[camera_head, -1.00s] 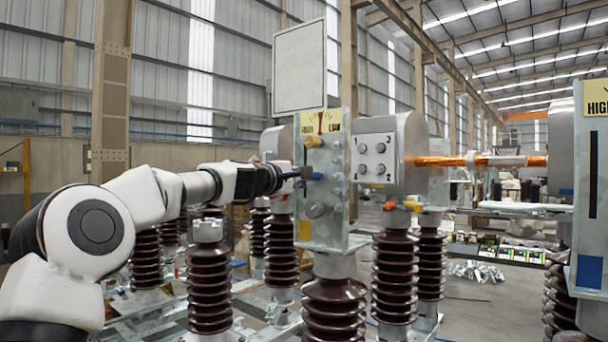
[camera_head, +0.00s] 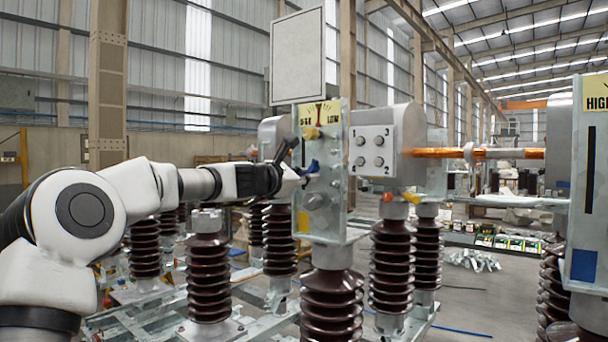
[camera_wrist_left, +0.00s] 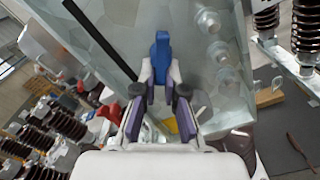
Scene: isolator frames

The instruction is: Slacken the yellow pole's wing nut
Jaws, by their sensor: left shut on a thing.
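The yellow pole's upright metal plate (camera_head: 335,200) carries a yellow square (camera_head: 304,222) low on its face. In the left wrist view, the fingers of my left gripper (camera_wrist_left: 160,82) are closed around the near part of the blue wing nut (camera_wrist_left: 161,50). Its far end shows beyond the fingertips. My right gripper is not in view.
A grey box (camera_head: 375,150) with numbered bolts stands just right of the plate. A blue-marked plate (camera_head: 583,265) stands at the far right. Brown ribbed insulators (camera_head: 208,285) stand under and around my left arm. A blank panel (camera_head: 298,58) rises behind.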

